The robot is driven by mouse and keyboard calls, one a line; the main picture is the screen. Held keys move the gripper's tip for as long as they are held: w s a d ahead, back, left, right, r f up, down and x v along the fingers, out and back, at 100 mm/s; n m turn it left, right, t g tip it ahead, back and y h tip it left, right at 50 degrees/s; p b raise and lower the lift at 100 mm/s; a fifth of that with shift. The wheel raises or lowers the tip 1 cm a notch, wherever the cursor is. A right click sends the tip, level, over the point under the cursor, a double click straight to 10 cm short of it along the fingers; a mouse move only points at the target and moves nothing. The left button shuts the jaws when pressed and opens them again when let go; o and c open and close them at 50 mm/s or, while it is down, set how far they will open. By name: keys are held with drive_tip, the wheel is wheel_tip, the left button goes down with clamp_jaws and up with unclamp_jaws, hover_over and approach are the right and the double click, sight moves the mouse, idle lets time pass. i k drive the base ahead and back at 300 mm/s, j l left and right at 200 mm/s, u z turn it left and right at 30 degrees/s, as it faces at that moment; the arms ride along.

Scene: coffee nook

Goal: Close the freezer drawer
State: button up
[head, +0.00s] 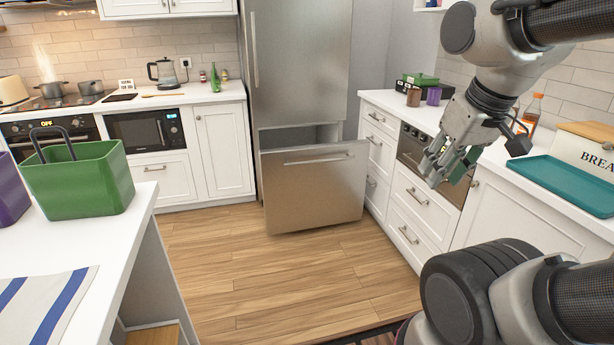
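The freezer drawer (313,192) is the wide steel front at the bottom of the tall steel fridge (300,70). It is pulled out towards me, and a dark gap shows above and behind its front. A horizontal bar handle (315,159) runs near its top edge. My gripper (434,178) hangs at the right, in front of the right-hand drawers and well apart from the freezer drawer. Its fingers point down and to the left. They appear spread, with nothing seen between them.
Wooden floor (270,270) lies clear before the drawer. A white island (110,245) with a green basket (80,183) stands at the left. The right counter (385,100) has white drawers close beside the freezer drawer, and a teal tray (565,184) on top.

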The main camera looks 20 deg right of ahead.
sight(309, 186)
drive_tip(key=i+z, duration=0.1)
drive_tip(key=i, duration=0.35)
drive_tip(key=i+j+z, duration=0.1)
drive_tip(key=i, duration=0.35)
drive_tip(key=i+j+z, duration=0.15)
drive_tip(key=i, duration=0.35)
drive_tip(key=i+j+z, duration=0.1)
drive_tip(key=i, duration=0.65)
drive_tip(key=i+l+z, duration=0.1)
drive_tip(key=i+l, duration=0.2)
drive_tip(key=i, duration=0.15)
